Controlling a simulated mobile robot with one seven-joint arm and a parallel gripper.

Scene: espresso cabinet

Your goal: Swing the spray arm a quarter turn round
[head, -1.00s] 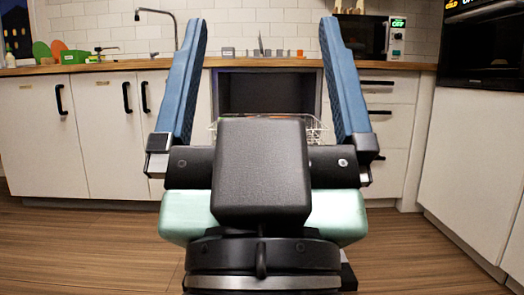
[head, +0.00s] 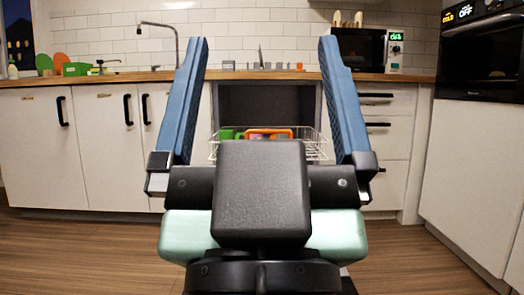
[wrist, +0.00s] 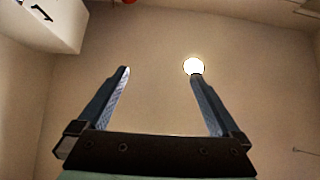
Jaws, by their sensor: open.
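The spray arm is not visible in either view. The dishwasher (head: 266,108) stands open under the counter straight ahead, with a dark inside. A white wire rack (head: 318,146) sticks out at its front. My gripper (head: 264,45) is upright in the middle of the head view, well short of the dishwasher, with its two blue fingers spread wide and nothing between them. It hides the lower part of the opening and rack. In the wrist view my gripper (wrist: 160,75) points up at the ceiling, open and empty.
An orange-rimmed item (head: 268,132) and a green item (head: 227,134) sit in the rack. White cabinets (head: 102,150) flank the dishwasher, with an oven (head: 490,55) at right. A microwave (head: 366,50) stands on the counter. Wooden floor is clear at left (head: 90,250).

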